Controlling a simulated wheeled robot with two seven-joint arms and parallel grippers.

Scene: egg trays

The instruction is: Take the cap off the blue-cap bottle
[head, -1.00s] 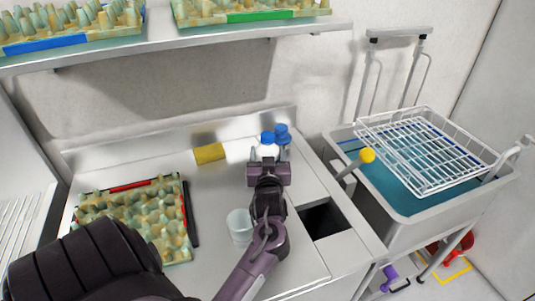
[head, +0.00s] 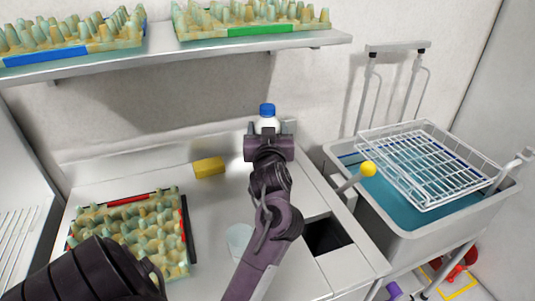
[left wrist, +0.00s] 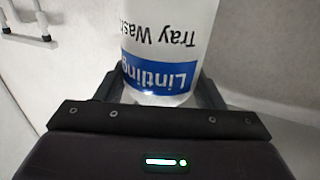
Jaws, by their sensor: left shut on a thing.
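A white bottle with a blue cap (head: 267,110) stands upright in my left gripper (head: 268,137) in the head view. The cap is on the bottle and clear above the jaws. The left gripper is shut on the bottle body and holds it above the counter's back edge. In the left wrist view the bottle (left wrist: 168,38), with an upside-down "Tray Wash" label and a blue band, sits between the fingers (left wrist: 160,92); its cap is out of that picture. My right gripper is in neither view.
A square opening (head: 326,236) is at right. A sink (head: 400,220) with a wire rack (head: 425,160) stands beyond. A shelf (head: 200,50) hangs above.

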